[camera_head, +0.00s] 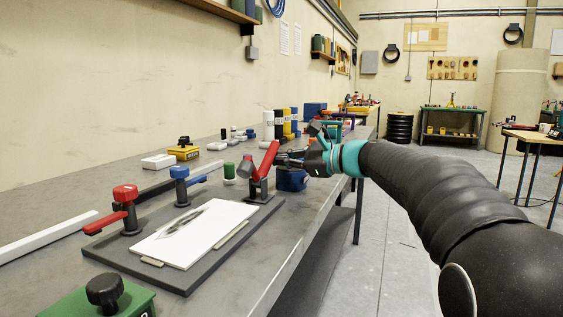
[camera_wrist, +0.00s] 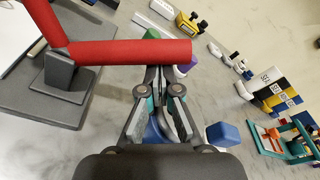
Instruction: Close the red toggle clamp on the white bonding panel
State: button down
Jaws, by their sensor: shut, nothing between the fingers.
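The white panel (camera_head: 195,232) lies on a dark grey base plate (camera_head: 190,278) on the bench. A red toggle clamp (camera_head: 265,162) stands at the plate's far right corner, its red lever raised and tilted. In the wrist view its red handle (camera_wrist: 130,52) crosses the upper left, above its grey bracket (camera_wrist: 65,75). My gripper (camera_head: 281,159) is shut and empty, right beside the lever. In the wrist view my fingertips (camera_wrist: 161,74) lie at the handle's lower edge near its free end; whether they touch I cannot tell.
A green box with a black knob (camera_head: 104,290) is in front. A blue block (camera_head: 291,181) sits below my gripper. Bottles (camera_head: 280,124) and tools stand farther back.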

aim_at(276, 148)
jog(key=shift+s+r+n, duration=0.15)
jog(key=shift+r+n, duration=0.1)
jog(key=shift+n, duration=0.05)
jog(key=s+r+n+b, duration=0.1)
jog(key=n+b, duration=0.1)
jog(key=b, duration=0.1)
jog(key=s+a+r+n+b, duration=0.1)
jog(key=n+b, duration=0.1)
jog(key=b, duration=0.1)
jog(key=shift+s+r+n+t, duration=0.15)
jog(key=shift+r+n+t, duration=0.15)
jog(key=shift+r+t, duration=0.1)
jog(key=shift+s+a+r+n+t+y+b, duration=0.1)
jog(key=shift+s+a+r+n+b, duration=0.1)
jog(key=shift+s+r+n+b, duration=0.3)
jog(key=shift+s+a+r+n+t+y+b, duration=0.1)
jog(key=shift+s+a+r+n+b, duration=0.1)
jog(key=shift+s+n+b, duration=0.45)
jog(key=shift+s+a+r+n+t+y+b, duration=0.15)
jog(key=shift+s+r+n+b, duration=0.25)
jog(key=shift+n+b, duration=0.25)
jog(key=shift+s, duration=0.15)
